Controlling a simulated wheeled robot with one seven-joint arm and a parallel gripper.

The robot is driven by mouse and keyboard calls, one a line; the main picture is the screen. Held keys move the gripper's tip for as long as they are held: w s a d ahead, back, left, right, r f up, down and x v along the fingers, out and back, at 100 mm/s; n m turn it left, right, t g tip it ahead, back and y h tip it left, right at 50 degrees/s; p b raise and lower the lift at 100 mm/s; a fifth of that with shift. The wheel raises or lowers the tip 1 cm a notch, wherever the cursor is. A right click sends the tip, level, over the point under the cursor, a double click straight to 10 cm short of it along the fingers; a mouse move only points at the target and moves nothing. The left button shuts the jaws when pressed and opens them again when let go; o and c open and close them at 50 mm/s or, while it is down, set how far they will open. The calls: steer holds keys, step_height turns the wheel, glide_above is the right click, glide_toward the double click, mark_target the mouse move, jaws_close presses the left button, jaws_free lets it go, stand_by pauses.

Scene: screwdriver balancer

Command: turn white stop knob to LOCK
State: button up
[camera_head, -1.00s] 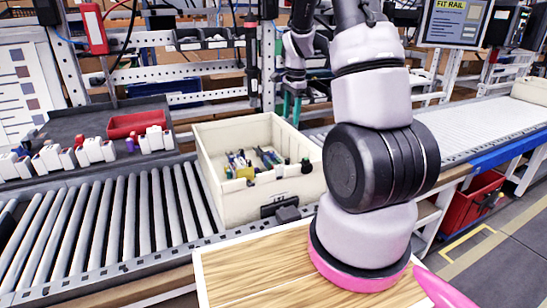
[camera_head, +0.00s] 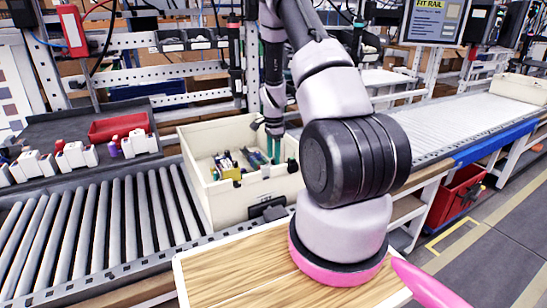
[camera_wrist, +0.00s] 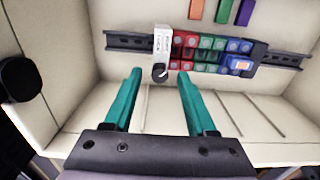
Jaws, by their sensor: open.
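The white stop (camera_wrist: 162,45) is an upright white block on a dark rail in the wrist view. Its round knob (camera_wrist: 160,72), dark with a light mark, is at its lower end. The lettering is too small to read, so I cannot tell the knob's setting. My gripper (camera_wrist: 159,75) is open, with one teal finger to each side of the knob and nothing held. Whether the tips are level with the knob in depth is unclear. In the head view my gripper (camera_head: 273,150) points down into the cream bin (camera_head: 245,205).
Red, green and blue terminal blocks (camera_wrist: 210,52) sit on the rail right of the white stop. Orange, green and purple pieces (camera_wrist: 221,10) lie beyond. Bin walls surround the area. A roller conveyor (camera_head: 100,220) lies left of the bin, a wooden-topped board (camera_head: 235,265) in front.

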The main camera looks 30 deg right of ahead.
steer(key=shift+f, duration=0.45)
jaws_close()
